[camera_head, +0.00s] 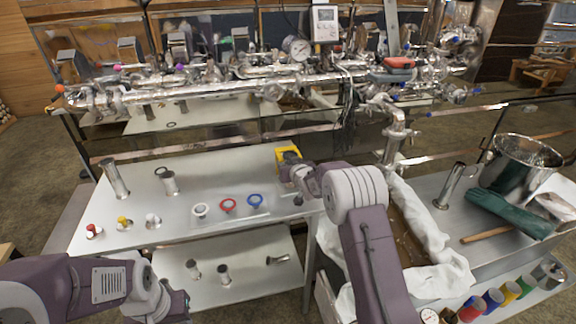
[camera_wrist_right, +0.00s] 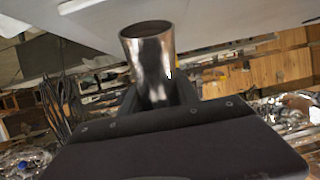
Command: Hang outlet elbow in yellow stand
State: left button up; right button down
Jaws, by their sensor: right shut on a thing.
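The yellow stand (camera_head: 288,153) is on the back right part of the left steel table, partly hidden by my right gripper. My right gripper (camera_head: 292,172) is right at the stand's front side. In the right wrist view it is shut on a shiny metal tube, the outlet elbow (camera_wrist_right: 150,55), with its open round end showing. The elbow's other end is hidden, and I cannot tell whether it touches the stand. My left gripper (camera_head: 178,305) is low at the bottom left, away from the table top; its fingers are not clear.
The left table (camera_head: 140,190) holds metal tubes, small coloured-knob parts and three rings: white (camera_head: 201,210), red (camera_head: 228,205) and blue (camera_head: 255,200). A steel pipe manifold (camera_head: 230,88) runs behind. On the right are a cloth-edged trough (camera_head: 430,225), a pot (camera_head: 520,160) and green gloves (camera_head: 508,212).

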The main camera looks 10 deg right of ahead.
jog(key=shift+w+f, duration=0.15)
jog(key=shift+w, duration=0.15)
jog(key=c, duration=0.8)
grip_release()
jog(key=shift+c, duration=0.2)
jog(key=v, duration=0.9)
